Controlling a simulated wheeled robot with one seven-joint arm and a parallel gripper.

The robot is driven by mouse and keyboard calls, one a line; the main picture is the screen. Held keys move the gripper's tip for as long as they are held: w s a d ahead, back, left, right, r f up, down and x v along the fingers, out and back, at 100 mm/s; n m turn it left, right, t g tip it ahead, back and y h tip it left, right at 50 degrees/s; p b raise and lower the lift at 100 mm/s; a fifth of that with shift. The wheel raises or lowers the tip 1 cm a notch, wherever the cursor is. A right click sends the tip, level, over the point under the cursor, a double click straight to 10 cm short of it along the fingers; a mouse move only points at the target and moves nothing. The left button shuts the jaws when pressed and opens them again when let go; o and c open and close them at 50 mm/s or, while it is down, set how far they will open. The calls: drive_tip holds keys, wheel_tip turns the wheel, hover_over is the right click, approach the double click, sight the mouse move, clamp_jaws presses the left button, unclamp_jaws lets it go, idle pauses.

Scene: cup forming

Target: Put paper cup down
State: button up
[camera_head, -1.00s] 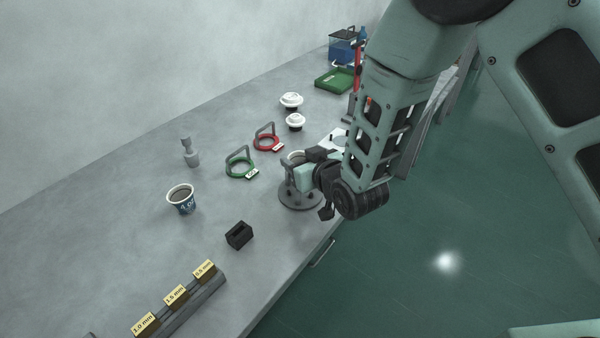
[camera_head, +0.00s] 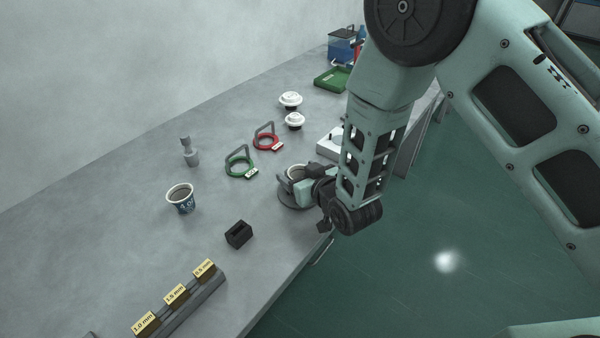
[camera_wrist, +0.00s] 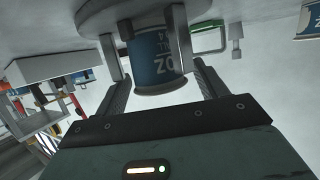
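The paper cup (camera_wrist: 160,68) is blue with white lettering, which appears upside down in the wrist view. It stands upright within the grey round stand (camera_wrist: 125,15), between the stand's posts. In the head view its pale rim (camera_head: 297,170) shows above the stand (camera_head: 288,199), partly hidden by my gripper. My gripper (camera_wrist: 162,82) has one finger on each side of the cup, with a visible gap to its wall, so it looks open. In the head view my gripper (camera_head: 303,186) is at the stand's right side.
A rail of brass labelled blocks (camera_head: 176,295) lies in front. The table edge is close on the right.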

drive_tip(key=shift+r, duration=0.1)
drive_tip(key=shift+r+p, duration=0.2)
drive_tip(key=shift+p, duration=0.1)
drive_tip(key=s+d+r+g+h+b, duration=0.1)
drive_tip(key=s+d+r+g, duration=0.3)
drive_tip(key=s, duration=0.6)
drive_tip(key=s+d+r+n+g+h+b, duration=0.1)
drive_tip(key=s+d+r+g+h, duration=0.2)
drive_tip(key=s, duration=0.7)
drive_tip(key=s+d+r+g+h, duration=0.2)
drive_tip(key=s+d+r+g, duration=0.3)
drive_tip(key=s, duration=0.5)
wheel_tip(320, 180, up, 2)
drive_tip(key=shift+s+d+r+n+b, duration=0.1)
drive_tip(key=shift+s+d+n+b, duration=0.25)
drive_tip(key=shift+d, duration=0.55)
drive_tip(key=shift+r, duration=0.3)
